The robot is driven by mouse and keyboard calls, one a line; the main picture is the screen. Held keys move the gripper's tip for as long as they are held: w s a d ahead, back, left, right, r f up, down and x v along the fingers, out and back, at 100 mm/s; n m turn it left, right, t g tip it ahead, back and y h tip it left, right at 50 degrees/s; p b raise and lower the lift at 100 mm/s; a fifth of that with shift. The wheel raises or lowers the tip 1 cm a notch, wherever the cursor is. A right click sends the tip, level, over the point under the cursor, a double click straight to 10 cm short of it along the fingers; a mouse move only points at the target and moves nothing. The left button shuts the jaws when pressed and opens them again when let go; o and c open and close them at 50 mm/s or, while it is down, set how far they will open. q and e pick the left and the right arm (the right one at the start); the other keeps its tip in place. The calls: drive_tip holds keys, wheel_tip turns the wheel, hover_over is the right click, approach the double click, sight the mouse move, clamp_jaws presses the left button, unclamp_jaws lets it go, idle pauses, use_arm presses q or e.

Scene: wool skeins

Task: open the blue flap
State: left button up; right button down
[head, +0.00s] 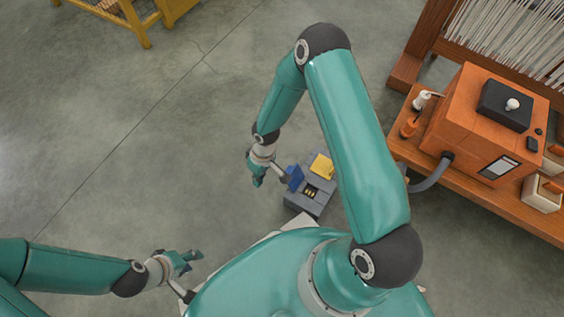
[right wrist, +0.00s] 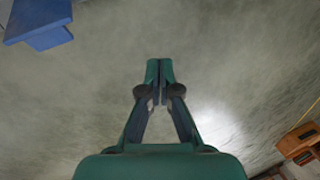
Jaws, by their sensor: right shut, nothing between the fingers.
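The blue flap (head: 295,178) is at the upper left edge of a small grey box (head: 308,207) on the floor. It looks tilted up beside a dark opening (head: 312,191) with small yellow things in it. In the right wrist view the blue flap (right wrist: 38,20) shows at the top left corner, partly cut off. My right gripper (head: 257,181) is left of the flap, apart from it. Its fingertips (right wrist: 159,68) are together and empty. My left gripper (head: 193,257) is at the lower left, away from the box; its finger gap is unclear.
A yellow flap (head: 322,166) is on the box's far side. An orange machine (head: 480,125) stands on a wooden bench (head: 480,197) at right, with a grey hose (head: 432,178). The floor left of the box is clear.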

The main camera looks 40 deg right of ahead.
drive_tip(key=w+d+n+h, duration=0.25)
drive_tip(key=w+d, duration=0.35)
drive_tip(key=d, duration=0.3)
wheel_tip(320, 180, down, 10)
drive_tip(key=r+b, duration=0.1)
drive_tip(key=b, duration=0.2)
use_arm(q)
drive_tip(key=shift+f+b, duration=0.35)
drive_tip(key=shift+f, duration=1.2)
use_arm(e)
drive_tip(key=shift+m+h, duration=0.35)
drive_tip(key=shift+s+d+r, duration=0.25)
drive_tip(key=shift+s, duration=0.35)
drive_tip(key=shift+s+d+r, duration=0.3)
drive_tip(key=shift+s, duration=0.35)
drive_tip(key=shift+s+d+r, duration=0.25)
drive_tip(key=shift+s, duration=0.35)
use_arm(q)
drive_tip(key=shift+f, duration=0.1)
